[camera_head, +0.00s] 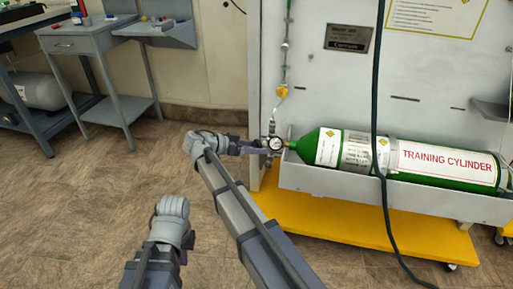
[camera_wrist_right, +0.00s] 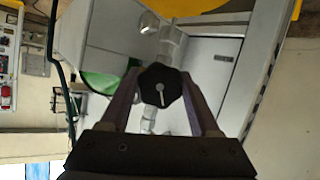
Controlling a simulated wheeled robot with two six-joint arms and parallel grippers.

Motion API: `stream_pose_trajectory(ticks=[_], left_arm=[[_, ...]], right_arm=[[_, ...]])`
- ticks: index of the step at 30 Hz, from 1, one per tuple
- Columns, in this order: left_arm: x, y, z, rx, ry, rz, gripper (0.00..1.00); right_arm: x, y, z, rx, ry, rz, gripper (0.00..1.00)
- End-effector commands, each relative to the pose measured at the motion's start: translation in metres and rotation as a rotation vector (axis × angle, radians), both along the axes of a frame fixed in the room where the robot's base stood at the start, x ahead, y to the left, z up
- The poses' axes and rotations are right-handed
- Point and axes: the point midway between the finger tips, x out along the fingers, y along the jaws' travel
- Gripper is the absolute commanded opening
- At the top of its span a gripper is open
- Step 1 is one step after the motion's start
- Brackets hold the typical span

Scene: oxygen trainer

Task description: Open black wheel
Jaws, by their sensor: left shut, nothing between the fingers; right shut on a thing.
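The black wheel (camera_wrist_right: 160,85) is a dark lobed knob with a light slot-like mark at its centre, in the right wrist view. My right gripper (camera_wrist_right: 161,92) is shut on it, one finger on each side.
The cylinder lies in a grey trough (camera_head: 400,202) above a yellow wheeled base (camera_head: 350,222). A dark hose (camera_head: 376,100) hangs in front of the cylinder. A yellow fitting (camera_head: 281,91) sits on the line above the valve. A grey side table (camera_head: 90,40) stands back left. The floor between is clear.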

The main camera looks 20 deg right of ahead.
Motion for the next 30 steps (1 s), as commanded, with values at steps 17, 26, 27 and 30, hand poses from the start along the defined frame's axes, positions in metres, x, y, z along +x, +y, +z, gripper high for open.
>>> stream_pose_trajectory(ticks=[17,26,27,30], left_arm=[[0.0000,0.0000,-0.0010,0.000,0.000,0.000,0.00],[0.0000,0.0000,-0.0010,0.000,0.000,0.000,0.00],[0.0000,0.0000,-0.0009,0.000,0.000,0.000,0.00],[0.0000,0.0000,0.0019,0.000,0.000,0.000,0.00]], right_arm=[[-0.0001,0.0001,0.0000,-0.008,0.061,0.002,0.79],[-0.0001,0.0001,0.0001,-0.008,0.061,0.001,0.93],[-0.0001,0.0001,0.0002,-0.008,0.061,0.001,0.93],[0.0002,0.0046,0.0030,-0.008,0.060,0.002,0.93]])
